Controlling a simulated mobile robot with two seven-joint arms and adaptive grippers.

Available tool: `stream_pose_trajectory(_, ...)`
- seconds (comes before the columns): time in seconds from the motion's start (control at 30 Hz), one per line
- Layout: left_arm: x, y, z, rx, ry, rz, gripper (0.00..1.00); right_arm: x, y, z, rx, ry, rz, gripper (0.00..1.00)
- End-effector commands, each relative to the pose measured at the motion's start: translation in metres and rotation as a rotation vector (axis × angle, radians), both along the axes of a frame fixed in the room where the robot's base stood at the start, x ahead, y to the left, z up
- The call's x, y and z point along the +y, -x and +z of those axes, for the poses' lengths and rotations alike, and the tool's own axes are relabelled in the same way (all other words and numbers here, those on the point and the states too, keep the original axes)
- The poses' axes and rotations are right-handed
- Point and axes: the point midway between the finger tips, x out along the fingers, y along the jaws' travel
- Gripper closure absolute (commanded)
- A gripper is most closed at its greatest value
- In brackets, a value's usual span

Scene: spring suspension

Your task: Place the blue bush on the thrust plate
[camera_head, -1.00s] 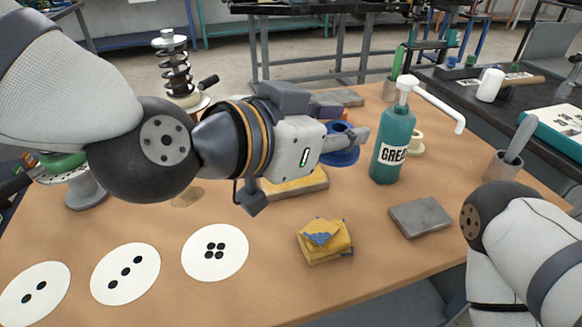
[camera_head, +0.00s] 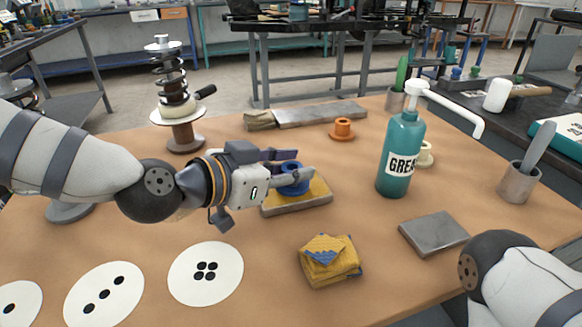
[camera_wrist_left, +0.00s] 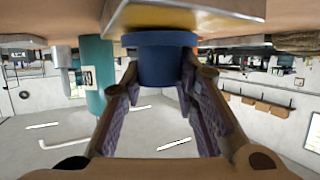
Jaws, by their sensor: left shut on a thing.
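The blue bush (camera_head: 293,183) is between the fingers of my left gripper (camera_head: 290,176), which is shut on it. In the left wrist view the bush (camera_wrist_left: 163,62) is held between both fingers, close to the plate with a yellow top (camera_wrist_left: 235,8). In the head view the bush is over that yellow-topped plate (camera_head: 310,200); I cannot tell whether they touch. A flat grey metal plate (camera_head: 433,234) lies bare at the right. No label shows which one is the thrust plate. My right gripper is out of view; only part of the right arm shows.
A green grease bottle (camera_head: 400,155) stands right of the gripper, with a cream bush (camera_head: 425,158) behind it. An orange bush (camera_head: 342,129) stands behind. The spring assembly (camera_head: 175,85) is at back left. A folded yellow cloth (camera_head: 328,262) and dotted white discs (camera_head: 206,274) lie in front.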

Motion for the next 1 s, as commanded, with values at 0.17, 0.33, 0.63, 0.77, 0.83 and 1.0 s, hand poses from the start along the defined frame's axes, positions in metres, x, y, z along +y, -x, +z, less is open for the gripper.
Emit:
stream_pose_trajectory(0.17, 0.000, 0.000, -0.004, 0.001, -0.001, 0.000, 0.61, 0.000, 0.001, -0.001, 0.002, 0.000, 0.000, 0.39)
stream_pose_trajectory(0.33, 0.000, 0.000, -0.004, 0.001, -0.001, 0.000, 0.52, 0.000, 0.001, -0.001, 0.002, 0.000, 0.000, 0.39)
stream_pose_trajectory(0.63, 0.006, 0.005, 0.004, 0.001, 0.000, 0.001, 0.52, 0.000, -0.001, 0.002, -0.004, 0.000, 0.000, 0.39)
stream_pose_trajectory(0.77, 0.023, 0.022, 0.016, -0.002, 0.002, 0.002, 0.52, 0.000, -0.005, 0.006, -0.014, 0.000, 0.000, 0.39)
stream_pose_trajectory(0.83, 0.036, 0.033, 0.022, -0.003, 0.001, 0.004, 0.52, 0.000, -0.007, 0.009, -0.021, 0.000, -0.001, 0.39)
stream_pose_trajectory(1.0, 0.063, 0.061, 0.037, -0.003, 0.003, 0.002, 0.52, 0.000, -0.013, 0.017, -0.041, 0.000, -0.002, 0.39)
